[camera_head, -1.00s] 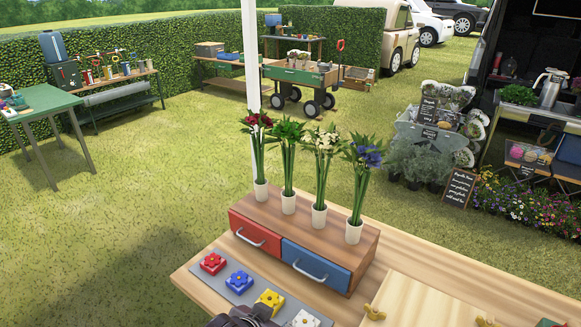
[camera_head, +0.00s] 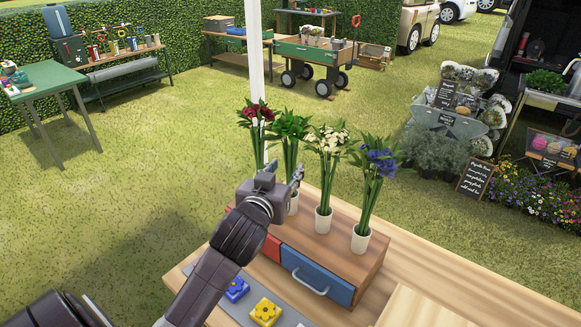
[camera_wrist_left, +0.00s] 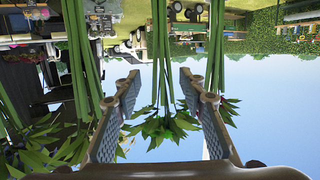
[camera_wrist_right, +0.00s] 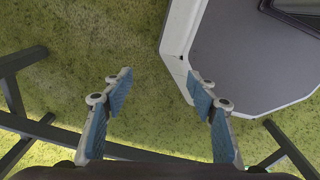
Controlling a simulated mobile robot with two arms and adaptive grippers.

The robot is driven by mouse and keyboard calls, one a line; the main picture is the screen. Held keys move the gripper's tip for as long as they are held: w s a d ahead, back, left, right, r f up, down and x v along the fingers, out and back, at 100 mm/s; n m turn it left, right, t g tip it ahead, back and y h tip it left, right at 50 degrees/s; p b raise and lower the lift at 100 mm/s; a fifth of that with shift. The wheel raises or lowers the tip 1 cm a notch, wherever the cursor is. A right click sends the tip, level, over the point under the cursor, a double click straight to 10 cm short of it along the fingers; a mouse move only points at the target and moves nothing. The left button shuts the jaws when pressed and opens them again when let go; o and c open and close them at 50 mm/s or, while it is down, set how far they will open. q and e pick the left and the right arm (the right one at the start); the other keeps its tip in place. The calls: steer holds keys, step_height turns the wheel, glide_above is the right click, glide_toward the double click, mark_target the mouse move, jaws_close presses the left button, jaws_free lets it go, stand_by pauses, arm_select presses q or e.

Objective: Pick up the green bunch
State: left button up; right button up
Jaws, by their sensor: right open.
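The green bunch (camera_head: 289,128) stands upright in a white vase, second from the left in a row on the wooden drawer box (camera_head: 345,243). My left gripper (camera_head: 287,174) is beside its stems, a little above the box, and partly covers the vase. In the left wrist view, which is upside down, its fingers are open (camera_wrist_left: 160,78), with a bunch's stems (camera_wrist_left: 163,50) showing between or beyond them; I cannot tell the depth. Leaves (camera_wrist_left: 160,126) hang below there. My right gripper (camera_wrist_right: 160,85) is open and empty over grass in the right wrist view.
A red bunch (camera_head: 256,113) stands left of the green one; white (camera_head: 327,142) and blue (camera_head: 378,160) bunches stand right of it, close together. Flower-topped blocks (camera_head: 264,311) lie in front of the box. A white pole (camera_head: 254,60) rises behind.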

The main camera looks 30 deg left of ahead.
mark_target(289, 162)
arm_select(q)
steer(key=x, duration=0.3)
steer(key=shift+w+a+p, duration=0.1)
steer(key=shift+a+p, duration=0.1)
steer(key=shift+p, duration=0.2)
steer(key=shift+w+a+f, duration=0.2)
steer(key=shift+w, duration=0.4)
steer(key=c, duration=0.5)
jaws_close()
arm_select(e)
steer(key=shift+w+a+r, duration=0.45)
steer(key=shift+w+r, duration=0.05)
steer(key=shift+r, duration=0.15)
